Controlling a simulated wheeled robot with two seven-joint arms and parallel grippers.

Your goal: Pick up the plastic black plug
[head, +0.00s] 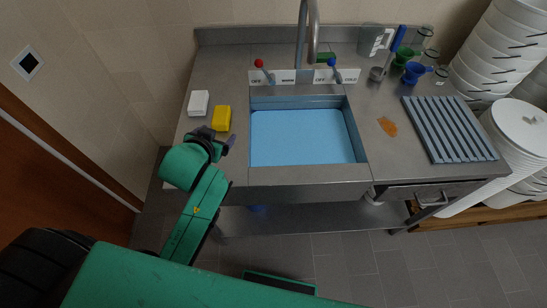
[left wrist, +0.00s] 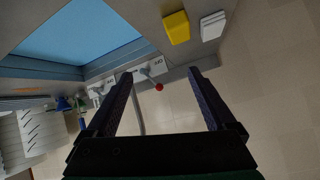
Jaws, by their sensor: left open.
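I cannot make out a black plug in either view. My left gripper (head: 217,137) is over the left front part of the steel counter, just left of the sink (head: 304,137). In the left wrist view its two dark fingers (left wrist: 160,74) are spread wide with nothing between them. The sink holds light blue water or has a light blue bottom, and no plug shows in it. My right gripper is in neither view.
A yellow sponge (head: 221,118) and a white block (head: 198,103) lie left of the sink, close to my left gripper. A tap (head: 313,40) stands behind the sink. A ridged drainer (head: 449,129), funnels and a jug (head: 371,40) are on the right.

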